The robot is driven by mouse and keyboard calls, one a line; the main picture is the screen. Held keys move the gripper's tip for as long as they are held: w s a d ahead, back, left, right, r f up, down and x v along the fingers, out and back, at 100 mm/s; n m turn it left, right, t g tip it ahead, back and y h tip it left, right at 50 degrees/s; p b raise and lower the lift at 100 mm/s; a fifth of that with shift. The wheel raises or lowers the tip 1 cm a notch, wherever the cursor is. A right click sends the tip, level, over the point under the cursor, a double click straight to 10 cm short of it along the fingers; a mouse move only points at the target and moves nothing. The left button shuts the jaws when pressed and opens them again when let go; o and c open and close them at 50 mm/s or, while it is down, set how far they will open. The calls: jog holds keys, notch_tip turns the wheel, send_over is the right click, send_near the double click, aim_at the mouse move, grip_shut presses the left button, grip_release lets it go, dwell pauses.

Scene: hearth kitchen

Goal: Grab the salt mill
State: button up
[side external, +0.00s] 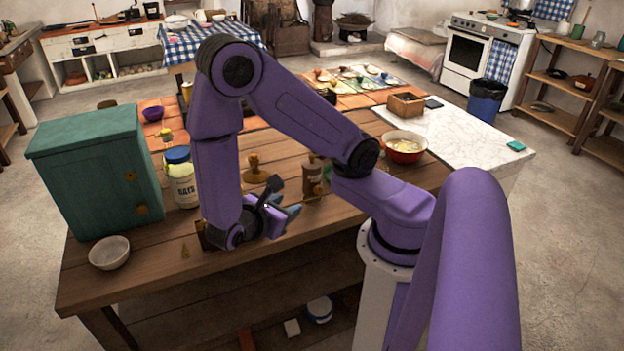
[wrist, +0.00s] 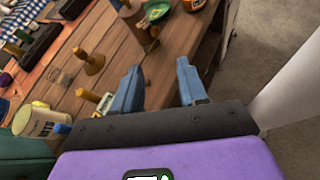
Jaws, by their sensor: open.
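My gripper (wrist: 160,68) is open, with two blue-grey fingers apart and only bare table planks between them. In the side view my gripper (side external: 290,211) is low over the front of the wooden table, tilted toward the right. A brown, turned mill-like piece (wrist: 149,38) stands beyond the fingertips in the wrist view; I take it for the salt mill but cannot be sure. A brown upright piece (side external: 312,178) behind my gripper in the side view looks like the same one. A light wooden knob on a round base (wrist: 90,63) stands left of it, also in the side view (side external: 254,170).
The oats jar (side external: 181,178) and green cabinet (side external: 95,170) stand left of my arm. A pale bowl (side external: 109,252) sits at the front left. A red bowl (side external: 403,147) is at the back right. The table's front edge is close to my gripper.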

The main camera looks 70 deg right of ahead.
jog(key=w+d+f+n+t+h, duration=0.2)
jog(key=d+f+n+h, duration=0.1)
jog(key=d+h, duration=0.15)
send_near(311, 159)
jog(key=d+f, duration=0.2)
jog(key=d, duration=0.1)
jog(key=shift+h, duration=0.25)
jog(key=shift+w+d+r, duration=0.1)
jog(key=shift+d+r, duration=0.1)
jog(key=shift+d, duration=0.75)
jog(key=shift+d+r, duration=0.2)
jog(key=shift+d, duration=0.7)
jog(key=shift+w+d+r, duration=0.1)
jog(key=shift+d+r, duration=0.1)
jog(key=shift+d, duration=0.75)
grip_shut()
